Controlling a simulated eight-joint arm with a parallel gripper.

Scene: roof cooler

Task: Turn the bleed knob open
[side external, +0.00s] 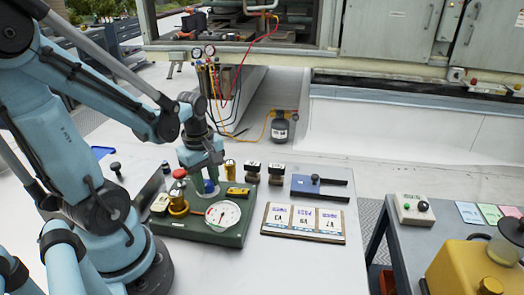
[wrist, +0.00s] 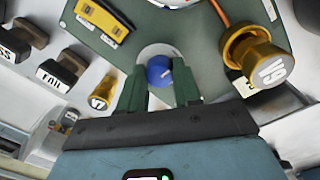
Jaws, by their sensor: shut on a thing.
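The bleed knob (wrist: 159,69) is a small round blue knob with a white pointer line, set in a pale round recess of the dark green base (wrist: 205,50). In the side view the blue knob (side external: 208,187) shows beneath my gripper (side external: 206,181), which points down over the base. In the wrist view the two dark green fingers of my gripper (wrist: 161,84) stand on either side of the knob, shut on it. Part of the knob's near side is hidden. A white dial gauge (side external: 223,215) sits on the same base.
A brass fitting (side external: 178,205), a red knob (side external: 179,173) and a yellow block (side external: 238,192) crowd the base. The white bench is clear in front.

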